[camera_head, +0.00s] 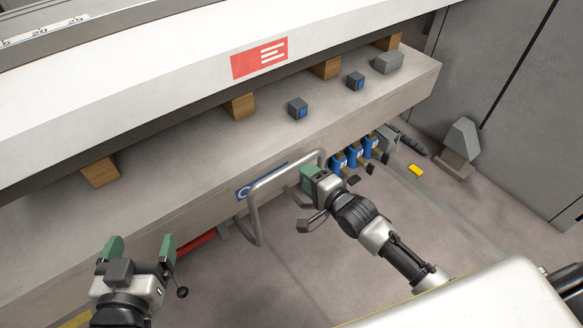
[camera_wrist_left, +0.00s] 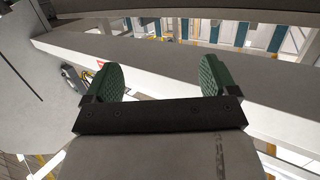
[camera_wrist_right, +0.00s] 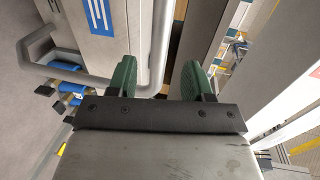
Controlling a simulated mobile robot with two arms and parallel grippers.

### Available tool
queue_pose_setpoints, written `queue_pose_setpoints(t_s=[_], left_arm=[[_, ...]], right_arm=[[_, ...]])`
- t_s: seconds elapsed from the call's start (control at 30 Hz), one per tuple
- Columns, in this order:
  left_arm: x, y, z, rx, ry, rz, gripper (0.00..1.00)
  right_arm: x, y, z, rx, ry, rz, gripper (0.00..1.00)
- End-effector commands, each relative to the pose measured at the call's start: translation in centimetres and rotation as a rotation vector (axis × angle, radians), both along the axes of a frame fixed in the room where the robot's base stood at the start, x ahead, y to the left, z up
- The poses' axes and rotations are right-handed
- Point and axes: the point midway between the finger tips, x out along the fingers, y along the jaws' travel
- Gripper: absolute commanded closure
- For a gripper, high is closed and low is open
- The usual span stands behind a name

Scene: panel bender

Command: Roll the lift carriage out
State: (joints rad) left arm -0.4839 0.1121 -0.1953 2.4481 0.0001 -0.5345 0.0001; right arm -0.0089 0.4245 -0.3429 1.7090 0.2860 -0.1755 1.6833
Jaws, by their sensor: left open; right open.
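A grey tubular handle (camera_head: 256,218) stands out from the front of the long grey carriage body (camera_head: 345,125), beside a blue label (camera_head: 262,182). My right gripper (camera_head: 312,180) is at the right end of this handle, open. In the right wrist view the handle tube (camera_wrist_right: 161,45) shows between the two green fingers; I cannot tell whether it lies within their reach or beyond the tips. My left gripper (camera_head: 140,247) is open and empty, left of the handle and in front of the carriage body. In the left wrist view no handle shows between its fingers.
Several wooden blocks (camera_head: 239,105) and small grey-blue blocks (camera_head: 297,108) sit on the ledge under the white beam (camera_head: 150,80). Blue units (camera_head: 355,153) are low at the right of the handle. A yellow piece (camera_head: 416,170) lies on the floor. Grey cabinets (camera_head: 500,90) stand at right.

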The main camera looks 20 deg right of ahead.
Motion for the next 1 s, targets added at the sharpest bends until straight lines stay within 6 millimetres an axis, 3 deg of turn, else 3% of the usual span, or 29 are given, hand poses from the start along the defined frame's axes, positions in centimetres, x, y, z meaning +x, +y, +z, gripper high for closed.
queue_pose_setpoints(t_s=[0.2,0.5,1.0], left_arm=[[0.5,-0.8,2.9,-0.065,-0.251,-0.017,0.13],[-0.2,-1.2,6.5,-0.143,-0.540,-0.034,0.13],[-0.8,-1.3,7.8,-0.170,-0.637,-0.039,0.13]], right_arm=[[2.9,1.0,-0.9,-0.001,0.000,-0.001,0.49],[5.9,2.1,-1.5,-0.001,0.001,0.000,0.49],[6.8,2.4,-1.5,-0.002,0.001,-0.001,0.49]])
